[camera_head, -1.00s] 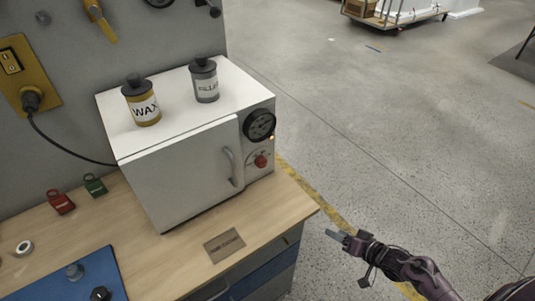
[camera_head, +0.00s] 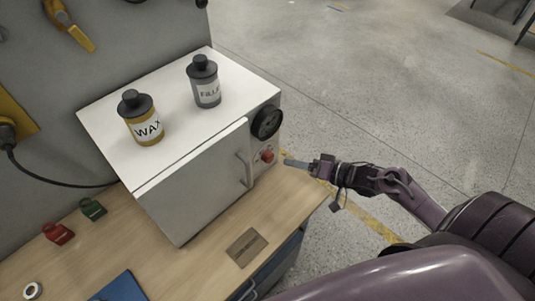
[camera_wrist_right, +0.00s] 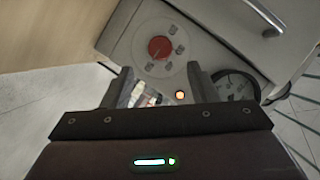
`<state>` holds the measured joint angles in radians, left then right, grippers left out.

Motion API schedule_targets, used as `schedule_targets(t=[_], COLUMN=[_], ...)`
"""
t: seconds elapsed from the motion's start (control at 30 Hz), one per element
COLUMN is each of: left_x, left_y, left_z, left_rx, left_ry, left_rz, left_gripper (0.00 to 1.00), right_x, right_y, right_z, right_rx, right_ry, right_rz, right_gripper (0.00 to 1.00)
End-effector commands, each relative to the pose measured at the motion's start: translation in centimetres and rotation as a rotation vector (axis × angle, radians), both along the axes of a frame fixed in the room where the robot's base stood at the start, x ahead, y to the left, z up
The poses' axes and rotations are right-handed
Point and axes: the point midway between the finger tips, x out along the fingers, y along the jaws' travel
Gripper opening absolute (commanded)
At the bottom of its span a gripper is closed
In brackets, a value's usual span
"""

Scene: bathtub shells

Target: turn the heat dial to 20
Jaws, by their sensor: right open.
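The heat dial (camera_head: 267,156) is a small red knob low on the right side of the white oven's front, below a round black gauge (camera_head: 266,122). In the right wrist view the red dial (camera_wrist_right: 159,47) sits on a pale round plate with several grey marks around it, too small to read. My right gripper (camera_head: 290,163) is just right of the dial. In the wrist view its two fingers (camera_wrist_right: 160,92) are apart and empty, pointing toward the panel, with the dial ahead between them and not touched. My left gripper is not in view.
The white oven (camera_head: 185,185) stands on a wooden bench (camera_head: 190,265), its door shut. A WAX bottle (camera_head: 142,118) and a grey-labelled bottle (camera_head: 204,82) stand on top. Red and green padlocks (camera_head: 92,208) lie left. Floor right of the bench is clear.

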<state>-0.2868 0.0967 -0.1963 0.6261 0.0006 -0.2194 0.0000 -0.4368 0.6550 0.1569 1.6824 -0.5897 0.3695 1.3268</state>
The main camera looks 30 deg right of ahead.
Motion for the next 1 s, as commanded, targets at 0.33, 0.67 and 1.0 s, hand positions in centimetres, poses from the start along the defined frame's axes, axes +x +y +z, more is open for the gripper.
schedule_targets(t=[0.33,0.67,1.0], left_x=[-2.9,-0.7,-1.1], left_y=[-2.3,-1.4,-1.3], left_z=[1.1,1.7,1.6], left_rx=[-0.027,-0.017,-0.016], left_ry=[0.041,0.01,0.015], left_rz=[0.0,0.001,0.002], left_gripper=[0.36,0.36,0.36], right_x=[4.0,5.6,5.6], right_y=[3.0,4.2,4.2], right_z=[-0.9,-1.7,-1.7], right_rx=[0.001,-0.001,-0.001], right_ry=[-0.003,-0.001,-0.002], right_rz=[0.0,-0.001,0.0], right_gripper=[0.54,0.54,0.34])
